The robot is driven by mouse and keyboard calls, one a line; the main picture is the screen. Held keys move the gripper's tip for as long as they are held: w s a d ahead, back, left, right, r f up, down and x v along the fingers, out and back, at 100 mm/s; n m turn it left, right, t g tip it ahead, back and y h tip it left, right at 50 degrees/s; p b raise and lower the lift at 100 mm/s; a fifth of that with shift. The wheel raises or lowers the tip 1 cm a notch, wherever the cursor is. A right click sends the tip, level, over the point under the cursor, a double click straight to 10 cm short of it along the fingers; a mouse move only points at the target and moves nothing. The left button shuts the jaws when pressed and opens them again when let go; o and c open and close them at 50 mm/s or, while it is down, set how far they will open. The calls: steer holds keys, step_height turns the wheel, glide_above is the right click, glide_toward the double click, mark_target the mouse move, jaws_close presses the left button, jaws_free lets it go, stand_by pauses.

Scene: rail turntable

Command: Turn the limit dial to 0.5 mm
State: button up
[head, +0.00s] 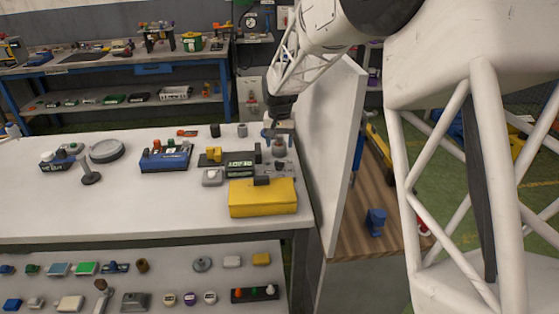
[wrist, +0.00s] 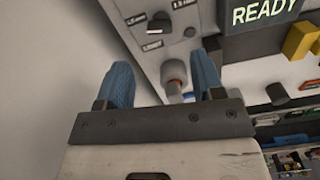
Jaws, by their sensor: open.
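In the wrist view a pale panel (wrist: 205,18) carries a small dark dial (wrist: 159,22) with several white labels around it. Their print is too small to read surely, and I cannot tell the dial's setting. My gripper (wrist: 163,72) is open, with its two blue fingers apart and pointing at the panel. A grey round knob (wrist: 174,74) shows between the fingers, nearer to the right one; I see no clear contact. The dark dial lies beyond the fingertips. In the head view my gripper (head: 280,131) is over the back right of the bench, above the device's grey panel (head: 285,167).
A dark display (wrist: 262,12) reading READY stands right of the panel in the wrist view. A yellow box (head: 263,198) sits in front of the device. A white upright board (head: 335,150) rises close on the right. The bench's left front (head: 100,215) is clear.

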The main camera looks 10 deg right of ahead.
mark_target(280, 162)
steer(key=shift+m, duration=0.6)
steer(key=shift+f, duration=0.1)
steer(key=shift+f, duration=3.8)
steer(key=c, duration=0.9)
